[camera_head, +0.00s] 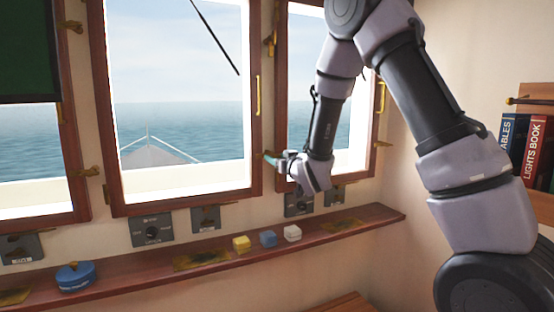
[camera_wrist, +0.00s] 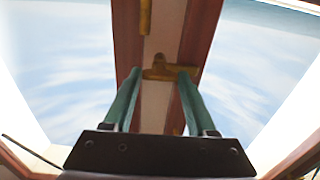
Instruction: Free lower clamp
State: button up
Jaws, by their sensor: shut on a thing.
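The lower clamp (camera_wrist: 158,72) is a small brass piece on the wooden window frame. In the wrist view it sits at the tips of my gripper's two green fingers. My gripper (camera_head: 268,157) is at the post between the middle and right windows in the head view, reaching in from the right. It is shut on the clamp. In the head view my fingers and wrist largely hide this clamp. Another brass clamp (camera_head: 270,41) is higher on the same post.
A wooden ledge (camera_head: 340,228) runs below the windows, with a blue round thing (camera_head: 75,277) and yellow (camera_head: 241,243), blue (camera_head: 268,238) and white (camera_head: 292,233) blocks. Control panels (camera_head: 152,230) line the wall above it. Books (camera_head: 538,150) stand on a shelf at right.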

jog(key=shift+f+n, duration=0.1)
jog(key=shift+n, duration=8.7)
jog(key=o, duration=1.4)
jog(key=shift+c, duration=0.2)
